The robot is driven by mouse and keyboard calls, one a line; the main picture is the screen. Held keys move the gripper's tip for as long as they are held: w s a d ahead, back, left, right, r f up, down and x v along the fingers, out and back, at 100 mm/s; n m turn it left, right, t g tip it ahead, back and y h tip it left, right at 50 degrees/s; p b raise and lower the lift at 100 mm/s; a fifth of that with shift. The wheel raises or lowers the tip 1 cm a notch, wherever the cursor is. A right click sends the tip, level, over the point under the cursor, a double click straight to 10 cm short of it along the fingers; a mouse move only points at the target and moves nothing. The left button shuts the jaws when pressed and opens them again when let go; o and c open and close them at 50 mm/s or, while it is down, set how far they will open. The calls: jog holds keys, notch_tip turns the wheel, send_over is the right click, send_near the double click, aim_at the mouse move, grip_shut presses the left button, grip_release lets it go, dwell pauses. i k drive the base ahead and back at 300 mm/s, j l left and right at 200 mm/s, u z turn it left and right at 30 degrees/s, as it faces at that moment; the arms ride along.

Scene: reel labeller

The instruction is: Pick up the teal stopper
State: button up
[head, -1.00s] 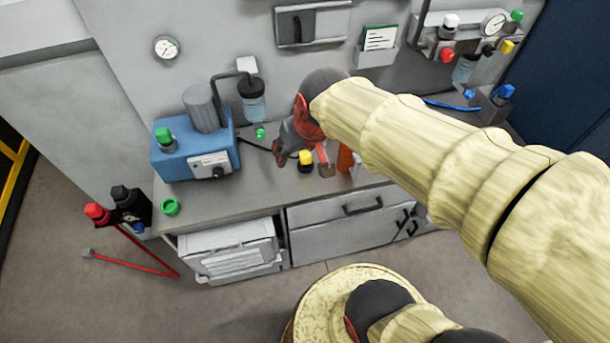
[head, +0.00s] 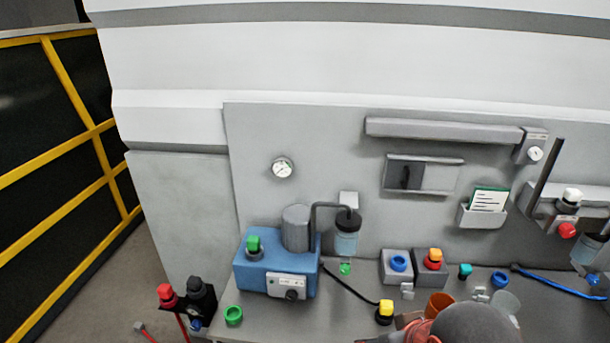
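The teal stopper (head: 464,271) is a small teal cap at the back of the grey bench, against the wall panel. It is just right of a grey block with an orange knob (head: 434,259). My gripper (head: 395,334) shows only partly at the bottom edge of the head view, nearer the camera than the stopper and below it in the picture. Its dark, rounded wrist hides part of the bench. Its fingertips are mostly cut off, so I cannot tell whether it is open or holds anything.
A yellow-capped piece (head: 385,311) is left of my gripper. A blue pump box (head: 276,273) fills the left. A blue hose (head: 560,283) lies at right.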

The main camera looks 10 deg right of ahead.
aim_at(465, 269)
jog(key=z, duration=1.25)
jog(key=i, duration=0.65)
